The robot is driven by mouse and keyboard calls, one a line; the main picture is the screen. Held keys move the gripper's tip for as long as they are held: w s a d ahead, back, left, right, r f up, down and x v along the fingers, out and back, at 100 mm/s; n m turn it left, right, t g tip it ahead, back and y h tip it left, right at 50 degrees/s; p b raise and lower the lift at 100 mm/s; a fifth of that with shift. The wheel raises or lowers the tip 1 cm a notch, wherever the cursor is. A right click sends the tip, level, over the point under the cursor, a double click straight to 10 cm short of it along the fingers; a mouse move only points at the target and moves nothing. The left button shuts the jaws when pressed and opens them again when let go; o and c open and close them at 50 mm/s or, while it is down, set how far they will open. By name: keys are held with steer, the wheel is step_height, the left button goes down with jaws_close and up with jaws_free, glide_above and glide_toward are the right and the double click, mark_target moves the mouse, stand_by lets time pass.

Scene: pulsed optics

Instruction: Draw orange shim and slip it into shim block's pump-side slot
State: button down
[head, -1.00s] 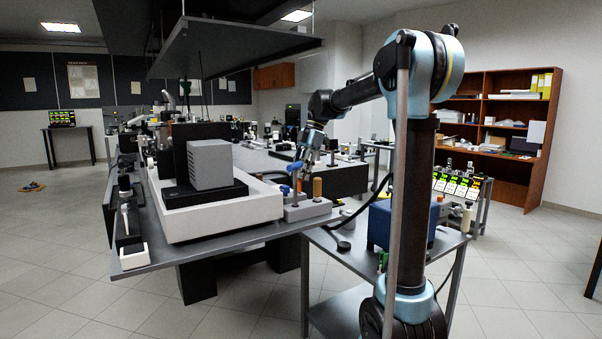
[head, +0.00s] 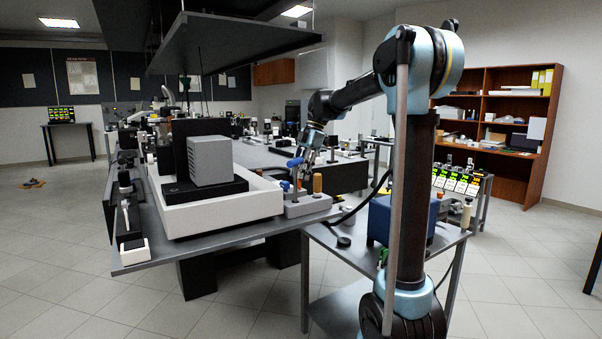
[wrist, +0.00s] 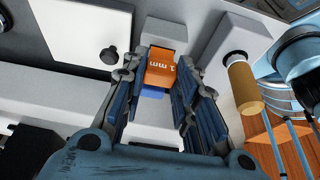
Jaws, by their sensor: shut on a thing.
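The orange shim (wrist: 161,68), marked "1 mm", sits between the fingertips of my gripper (wrist: 158,72) in the wrist view. The fingers are shut on it. A blue piece (wrist: 152,92) shows just below the shim; I cannot tell if the two touch. In the head view my gripper (head: 302,168) hangs over the grey shim block (head: 308,207) at the bench's near right corner. A pale block also shows around the shim in the wrist view. The slots and the shim's lower end are hidden, so I cannot tell whether it is clear of the block.
A tan peg (head: 317,184) stands upright close to my gripper; it also shows right of the fingers in the wrist view (wrist: 244,88). A white-based instrument (head: 220,223) fills the bench to the left. A blue box (head: 392,222) stands on the lower cart.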

steer(key=shift+f, duration=1)
steer(key=c, duration=1.2)
jaws_free()
steer(key=shift+d+r, duration=0.1)
steer(key=shift+r, duration=0.05)
steer(key=v, duration=1)
steer(key=a+v, duration=0.1)
steer(key=v, duration=0.4)
steer(key=shift+s+r, duration=0.3)
steer(key=shift+r, duration=0.1)
